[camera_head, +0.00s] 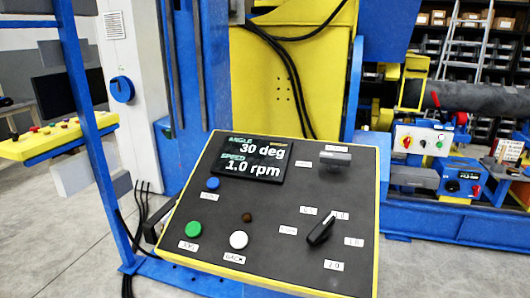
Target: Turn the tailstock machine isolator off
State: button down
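My gripper is not in view. No label that I can read names the tailstock machine isolator. At the right, a blue box (462,180) carries a dark round knob (452,186), a small display and a red button (476,190). Above it, a white box (423,139) has several coloured controls. I cannot tell from the picture which of these is the isolator.
A tilted black control panel (270,235) with yellow edges fills the near middle. Its display (254,159) reads 30 deg and 1.0 rpm. It has buttons and a black selector (321,230). A yellow button console (60,137) is at left. Grey floor (60,240) is clear at lower left.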

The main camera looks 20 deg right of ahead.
aim_at(407, 143)
jog(key=l+z, duration=0.2)
jog(key=l, duration=0.9)
jog(key=i+l+z, duration=0.15)
jog(key=l, duration=0.35)
jog(key=l+z, duration=0.15)
jog(key=l, duration=0.3)
jog(key=i+l+z, duration=0.4)
jog(key=i+l, duration=0.25)
jog(key=i+j+z, duration=0.15)
jog(key=i, duration=0.2)
jog(key=i+j+z, duration=0.2)
jog(key=i+l, duration=0.3)
jog(key=i+l+z, duration=0.15)
jog(key=i, duration=0.3)
jog(key=i+l+z, duration=0.2)
jog(key=i, duration=0.25)
jog(key=j, duration=0.1)
